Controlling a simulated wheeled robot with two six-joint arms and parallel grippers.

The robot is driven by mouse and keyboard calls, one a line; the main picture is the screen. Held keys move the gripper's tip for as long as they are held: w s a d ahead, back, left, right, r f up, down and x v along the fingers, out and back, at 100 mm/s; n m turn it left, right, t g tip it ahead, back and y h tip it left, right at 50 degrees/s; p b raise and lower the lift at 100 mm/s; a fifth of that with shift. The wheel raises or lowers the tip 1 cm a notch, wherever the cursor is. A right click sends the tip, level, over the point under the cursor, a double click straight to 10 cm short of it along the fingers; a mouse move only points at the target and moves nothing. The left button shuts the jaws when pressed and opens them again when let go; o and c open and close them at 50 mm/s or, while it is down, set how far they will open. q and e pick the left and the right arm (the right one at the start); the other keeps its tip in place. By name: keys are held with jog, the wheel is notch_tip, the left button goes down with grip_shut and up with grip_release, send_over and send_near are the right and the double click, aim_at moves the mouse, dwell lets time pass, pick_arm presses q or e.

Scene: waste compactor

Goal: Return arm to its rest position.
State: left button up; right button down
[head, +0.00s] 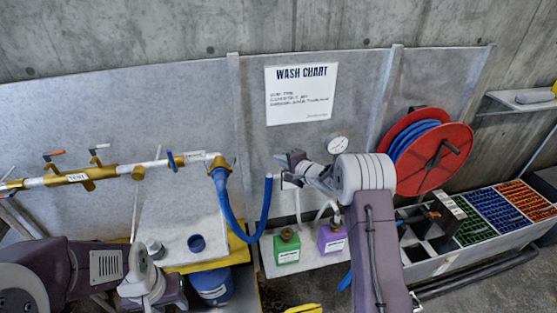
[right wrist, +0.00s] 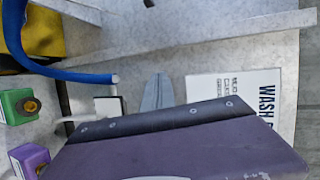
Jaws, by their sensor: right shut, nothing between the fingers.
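My right arm rises from the lower right in the head view and bends left at its wrist. My right gripper (head: 281,158) is up in front of the grey back panel, below the wash chart (head: 301,94). In the right wrist view its grey fingers (right wrist: 157,92) show together, shut and empty, beyond my purple arm housing. The free end of the blue hose (head: 267,205) is close to the gripper in the picture; whether they touch cannot be told. My left arm is folded at the lower left, and its fingers do not show.
Green (head: 287,245) and purple (head: 332,239) containers stand on a shelf below the right gripper. A red hose reel (head: 434,160) and sorting bins (head: 487,215) are at right. A valved pipe (head: 110,172) runs along the left. A pressure gauge (head: 338,145) is just behind the right wrist.

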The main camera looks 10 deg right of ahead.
jog(key=s+a+r+b, duration=0.3)
jog(key=a+r+b, duration=0.2)
jog(key=b, duration=0.2)
jog(key=s+d+f+n+g+h+b, duration=0.1)
jog(key=s+f+n+g, duration=0.3)
jog(key=s+f, duration=0.3)
jog(key=s+d+f+n+g+h, duration=0.2)
jog(key=s+f+n+g, duration=0.2)
jog(key=s, duration=1.3)
jog(key=s+d+f+n+g+h+b, duration=0.1)
jog(key=s+f+n+g, duration=0.3)
jog(key=s+f, duration=0.5)
jog(key=s+n+h, duration=0.1)
jog(key=s, duration=0.2)
jog(key=shift+s+d+f+b, duration=0.25)
jog(key=shift+s+f+b, duration=0.05)
jog(key=shift+f+b, duration=0.1)
